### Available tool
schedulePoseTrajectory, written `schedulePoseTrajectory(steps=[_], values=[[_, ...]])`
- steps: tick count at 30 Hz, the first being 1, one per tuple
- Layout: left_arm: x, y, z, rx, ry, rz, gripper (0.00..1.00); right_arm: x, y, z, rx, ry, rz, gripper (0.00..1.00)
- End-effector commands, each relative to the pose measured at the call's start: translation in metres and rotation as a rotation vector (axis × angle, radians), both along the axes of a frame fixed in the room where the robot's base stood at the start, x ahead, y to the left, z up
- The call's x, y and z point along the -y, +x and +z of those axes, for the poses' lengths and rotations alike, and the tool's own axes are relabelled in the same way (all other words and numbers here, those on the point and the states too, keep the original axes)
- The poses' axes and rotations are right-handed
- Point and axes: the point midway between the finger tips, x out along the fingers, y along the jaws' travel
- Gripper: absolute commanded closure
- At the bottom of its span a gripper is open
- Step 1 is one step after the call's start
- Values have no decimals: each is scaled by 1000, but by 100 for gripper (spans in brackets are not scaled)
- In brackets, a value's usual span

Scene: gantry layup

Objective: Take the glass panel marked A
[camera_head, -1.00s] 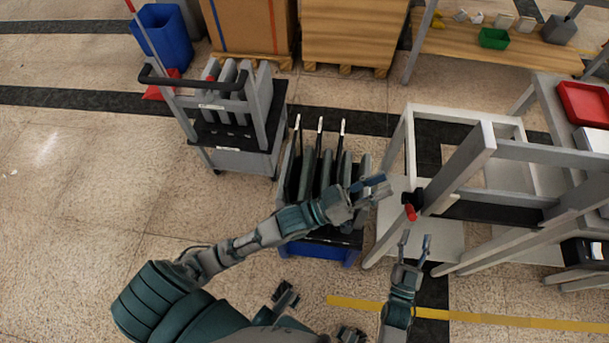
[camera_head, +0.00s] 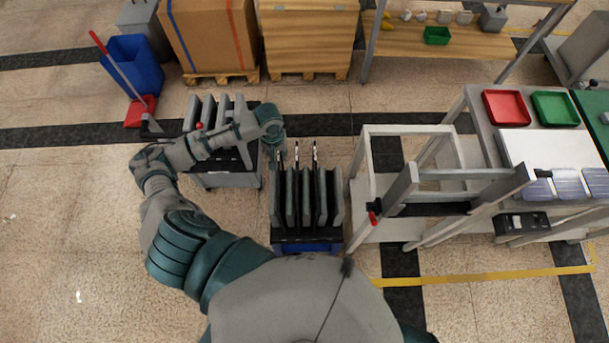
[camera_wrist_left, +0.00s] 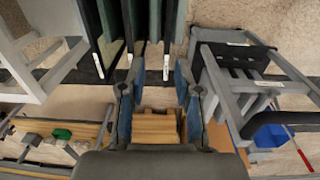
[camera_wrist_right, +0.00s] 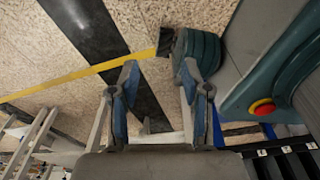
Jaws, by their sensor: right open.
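A rack (camera_head: 308,246) with a blue base holds several dark upright panels (camera_head: 305,200) in the middle of the head view. Narrow white marks stand at the far ends of the panels; no letter A is readable. In the left wrist view the panels (camera_wrist_left: 140,22) show at the top with white tags. My left gripper (camera_head: 274,146) is beyond the rack's far left corner, beside the grey cart; in its wrist view (camera_wrist_left: 157,75) the fingers are apart and empty. My right gripper (camera_wrist_right: 157,82) is open and empty over the floor, out of the head view.
A grey cart (camera_head: 225,178) with upright slabs stands left of the rack, partly behind my left arm. A pale frame stand (camera_head: 400,130) is close on the right. A table with a red tray (camera_head: 506,108) and a green tray (camera_head: 555,108) is further right. Boxes stand behind.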

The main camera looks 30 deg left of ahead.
Motion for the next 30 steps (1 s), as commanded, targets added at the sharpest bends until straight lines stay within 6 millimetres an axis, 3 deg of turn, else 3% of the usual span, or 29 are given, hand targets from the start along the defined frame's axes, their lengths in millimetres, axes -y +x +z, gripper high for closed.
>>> schedulePoseTrajectory(steps=[2, 5, 18, 25, 30], values=[[-5, -6, 2, -30, 20, 18, 68, 5, -15, 2, -31, -6, -1, 53], [-5, -7, -12, -41, 27, 23, 68, 6, -18, -2, -41, -6, 0, 53], [-5, -6, -108, -36, 21, 21, 68, 6, -17, -11, -39, -7, 1, 53], [-9, -8, -128, -35, 21, 20, 68, 4, -16, -12, -39, -5, -2, 53], [-8, -12, -153, -35, 24, 20, 68, 3, -18, -14, -40, -4, -3, 53]])
